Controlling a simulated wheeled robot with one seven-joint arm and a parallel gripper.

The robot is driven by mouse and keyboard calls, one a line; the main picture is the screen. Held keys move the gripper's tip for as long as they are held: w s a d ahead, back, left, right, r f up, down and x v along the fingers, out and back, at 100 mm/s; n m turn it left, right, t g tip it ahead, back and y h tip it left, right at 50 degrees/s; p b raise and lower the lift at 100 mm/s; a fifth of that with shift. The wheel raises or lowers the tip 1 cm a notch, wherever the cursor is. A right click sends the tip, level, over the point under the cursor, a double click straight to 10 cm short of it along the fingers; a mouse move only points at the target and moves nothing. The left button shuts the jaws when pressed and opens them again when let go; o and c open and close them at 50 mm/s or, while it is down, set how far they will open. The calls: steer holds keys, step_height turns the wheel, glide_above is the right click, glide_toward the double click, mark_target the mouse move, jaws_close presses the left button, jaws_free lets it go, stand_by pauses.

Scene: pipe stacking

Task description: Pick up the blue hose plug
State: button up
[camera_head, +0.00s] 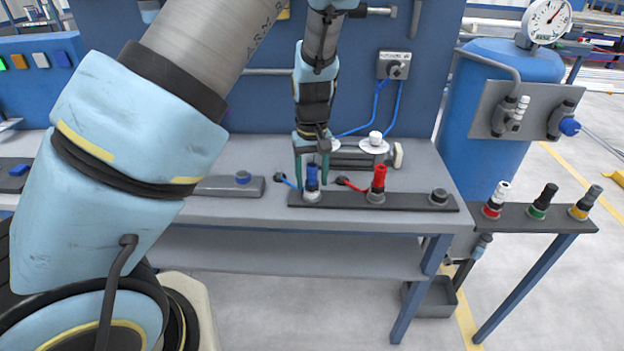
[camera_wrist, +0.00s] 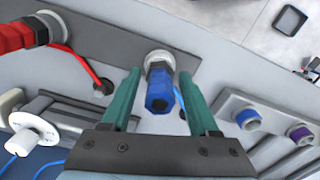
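The blue hose plug (camera_head: 312,178) stands upright in a pale metal socket on a dark strip on the workbench. In the wrist view the blue plug (camera_wrist: 160,94) sits between the two green fingers of my gripper (camera_wrist: 161,90). In the head view my gripper (camera_head: 311,168) points down over the plug, one finger on each side. The fingers are open. In the wrist view a gap shows on both sides of the plug, so they appear not to touch it.
A red hose plug (camera_head: 379,180) stands just right on the same dark strip (camera_head: 412,202). An empty-looking socket (camera_head: 438,197) is at its right end. White-topped fittings (camera_head: 375,145) stand behind. A side stand holds several plugs.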

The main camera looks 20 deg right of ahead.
jaws_close()
stand_by(1.1)
